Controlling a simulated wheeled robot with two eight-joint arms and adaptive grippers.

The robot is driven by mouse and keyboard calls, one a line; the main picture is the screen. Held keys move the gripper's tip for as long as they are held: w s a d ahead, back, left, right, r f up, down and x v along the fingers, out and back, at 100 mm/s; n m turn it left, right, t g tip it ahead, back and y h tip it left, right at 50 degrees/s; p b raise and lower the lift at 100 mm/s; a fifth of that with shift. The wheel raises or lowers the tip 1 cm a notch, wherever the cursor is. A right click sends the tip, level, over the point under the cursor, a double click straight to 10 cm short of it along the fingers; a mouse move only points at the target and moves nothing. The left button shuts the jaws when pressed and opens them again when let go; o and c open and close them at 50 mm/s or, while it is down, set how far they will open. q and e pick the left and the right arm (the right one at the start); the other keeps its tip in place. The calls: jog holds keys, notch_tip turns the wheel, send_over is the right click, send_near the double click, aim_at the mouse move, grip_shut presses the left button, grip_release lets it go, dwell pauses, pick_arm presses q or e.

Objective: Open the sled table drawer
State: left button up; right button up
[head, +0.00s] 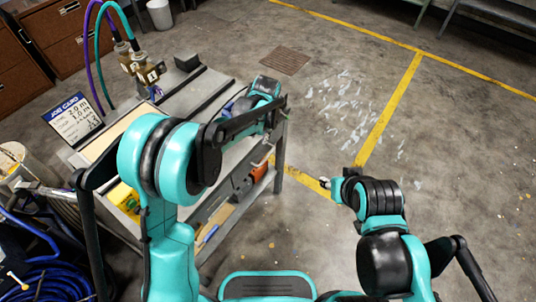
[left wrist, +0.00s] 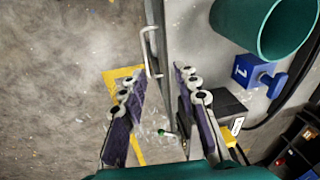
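The sled table (head: 218,108) is a grey metal bench at the left in the head view. A pale bar handle (head: 262,161) shows on its right-hand side, below the top. In the left wrist view the handle (left wrist: 149,42) stands out from the table's edge, over the floor. My left gripper (left wrist: 160,73) is open and empty, its purple-padded fingers apart. The handle lies ahead of the fingertips, nearer the left finger, with a visible gap. In the head view my forearm hides most of the left fingers and part of the drawer front. My right gripper is largely hidden behind its arm.
A job card (head: 73,119) stands on the table's far left. A blue block marked 1 (left wrist: 254,74) sits on the table top, right of my left gripper. Orange and grey items lie on the lower shelf. The floor (head: 450,150) to the right is clear.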

pick_arm(q)
jog(key=m, duration=0.1)
send_near(267, 156)
jog(key=shift+g+y, duration=0.3)
jog(key=shift+g, duration=0.1)
jog(key=f+b, duration=0.1)
jog(key=f, duration=0.1)
jog(key=w+f+b, duration=0.1)
jog(key=f, duration=0.2)
jog(key=f+b, duration=0.1)
jog(key=f, duration=0.1)
jog(key=shift+w+a+f, duration=0.25)
jog(key=shift+a+f, duration=0.1)
grip_shut()
